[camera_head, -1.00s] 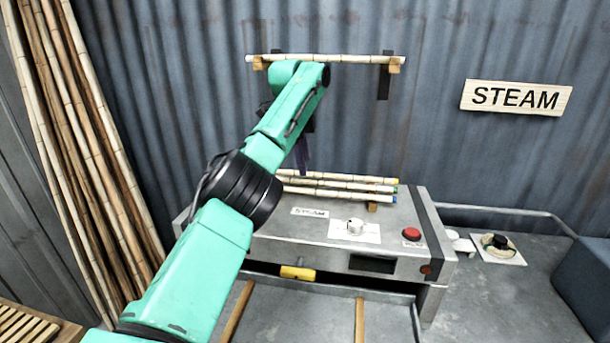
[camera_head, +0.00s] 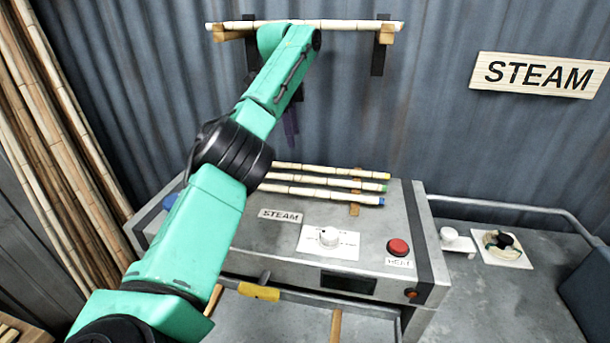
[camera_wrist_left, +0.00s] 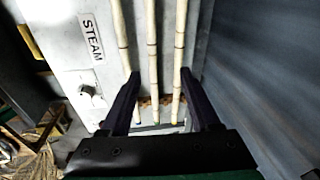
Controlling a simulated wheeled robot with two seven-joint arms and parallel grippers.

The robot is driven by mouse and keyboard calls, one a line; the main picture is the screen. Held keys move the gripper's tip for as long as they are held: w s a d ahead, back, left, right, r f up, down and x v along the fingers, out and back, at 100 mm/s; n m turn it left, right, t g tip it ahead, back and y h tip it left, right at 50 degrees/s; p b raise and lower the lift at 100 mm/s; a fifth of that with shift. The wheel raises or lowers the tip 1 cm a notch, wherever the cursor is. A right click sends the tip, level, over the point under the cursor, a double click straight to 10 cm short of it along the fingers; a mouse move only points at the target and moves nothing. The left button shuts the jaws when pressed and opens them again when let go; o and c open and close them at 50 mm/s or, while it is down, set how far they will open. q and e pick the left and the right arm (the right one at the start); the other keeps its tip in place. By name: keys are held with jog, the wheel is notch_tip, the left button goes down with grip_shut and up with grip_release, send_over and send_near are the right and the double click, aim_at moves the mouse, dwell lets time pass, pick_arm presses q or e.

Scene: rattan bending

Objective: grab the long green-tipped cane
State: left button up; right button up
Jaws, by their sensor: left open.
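Three bamboo canes lie side by side on the steam box (camera_head: 375,235) in the head view. The green-tipped cane (camera_head: 340,183) is the middle one, between a yellow-tipped cane (camera_head: 335,171) behind and a blue-tipped cane (camera_head: 330,194) in front. Their left ends are hidden behind my left arm. My left gripper (camera_head: 291,118) is mostly hidden behind its own arm in the head view. In the left wrist view my left gripper (camera_wrist_left: 160,75) is open and points down at the canes, its fingers to either side of the middle cane (camera_wrist_left: 152,45). It grips nothing. My right gripper is not in view.
Another cane (camera_head: 350,25) rests on wall brackets at the back. The box carries a white dial (camera_head: 329,237) and a red button (camera_head: 398,247). Tall canes (camera_head: 50,150) lean at the left.

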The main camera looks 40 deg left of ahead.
aim_at(295, 176)
pick_arm(q)
notch_tip(295, 176, down, 9)
jog(key=shift+w+f+b, duration=0.1)
jog(key=shift+w+b, duration=0.05)
jog(key=shift+b, duration=0.25)
notch_tip(295, 176, down, 2)
jog(key=shift+d+f+p, duration=0.1)
jog(key=shift+f+p, duration=0.15)
jog(key=shift+p, duration=0.4)
jog(key=shift+f, duration=0.3)
jog(key=shift+s, duration=0.2)
jog(key=shift+w, duration=0.1)
jog(key=c, duration=0.5)
jog(key=shift+d+f, duration=0.1)
jog(key=c, duration=0.5)
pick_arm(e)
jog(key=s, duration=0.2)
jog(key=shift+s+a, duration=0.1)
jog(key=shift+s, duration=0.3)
